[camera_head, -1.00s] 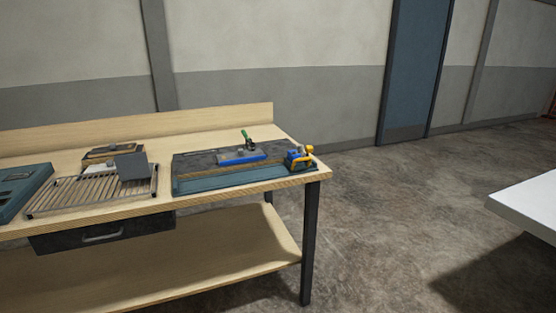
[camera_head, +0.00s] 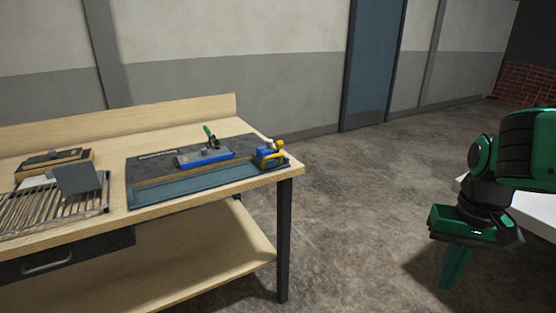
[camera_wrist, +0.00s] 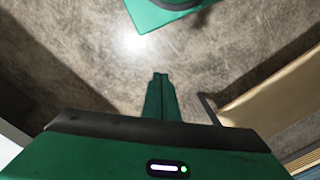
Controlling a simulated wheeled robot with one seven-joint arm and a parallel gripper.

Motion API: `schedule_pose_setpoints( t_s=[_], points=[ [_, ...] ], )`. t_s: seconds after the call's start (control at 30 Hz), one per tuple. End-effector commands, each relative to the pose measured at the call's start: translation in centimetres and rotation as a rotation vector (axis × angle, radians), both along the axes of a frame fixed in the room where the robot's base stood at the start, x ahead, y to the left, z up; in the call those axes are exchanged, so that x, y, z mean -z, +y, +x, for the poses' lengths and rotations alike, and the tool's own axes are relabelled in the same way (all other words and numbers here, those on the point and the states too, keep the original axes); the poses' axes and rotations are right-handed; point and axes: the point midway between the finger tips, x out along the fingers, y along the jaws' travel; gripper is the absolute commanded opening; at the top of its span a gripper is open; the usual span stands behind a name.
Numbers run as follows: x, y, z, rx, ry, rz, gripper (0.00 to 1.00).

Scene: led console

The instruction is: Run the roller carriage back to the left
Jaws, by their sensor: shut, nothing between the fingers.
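The roller carriage (camera_head: 268,154), a small blue block with a yellow handle, sits at the right end of a dark board with a teal front strip (camera_head: 205,184) on the wooden bench. A long blue block (camera_head: 204,157) with a green-handled clamp (camera_head: 210,136) lies to its left on the same board. My gripper (camera_head: 452,284) hangs pointing down over the floor, well to the right of the bench and apart from the carriage. Its green fingers are shut together and empty, as the wrist view (camera_wrist: 160,78) also shows.
A slatted rack (camera_head: 50,205) with a grey plate (camera_head: 78,181) stands left of the board. A drawer (camera_head: 65,255) hangs under the bench. A white table (camera_head: 535,212) is behind my arm at the right. Open floor (camera_head: 345,215) lies between.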

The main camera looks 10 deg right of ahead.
Motion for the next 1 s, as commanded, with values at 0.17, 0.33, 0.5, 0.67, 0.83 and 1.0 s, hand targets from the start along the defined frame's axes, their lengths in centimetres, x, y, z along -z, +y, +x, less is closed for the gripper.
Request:
schedule_pose_setpoints(
  t_s=[0.17, 0.33, 0.5, 0.67, 0.83, 1.0],
  points=[
    [0.0, 0.0, 0.0, 0.000, 0.000, 0.000, 0.00],
    [-0.5, -0.1, -0.1, -0.011, -0.024, -0.005, 0.00],
    [-0.1, 0.4, 5.5, -0.070, -0.073, -0.007, 0.00],
    [1.0, 1.1, 13.1, -0.142, -0.159, 0.019, 0.00],
    [2.8, 2.8, 21.1, -0.199, -0.266, 0.094, 0.00],
    [4.6, 5.1, 28.5, -0.226, -0.386, 0.216, 0.00]
  ],
)
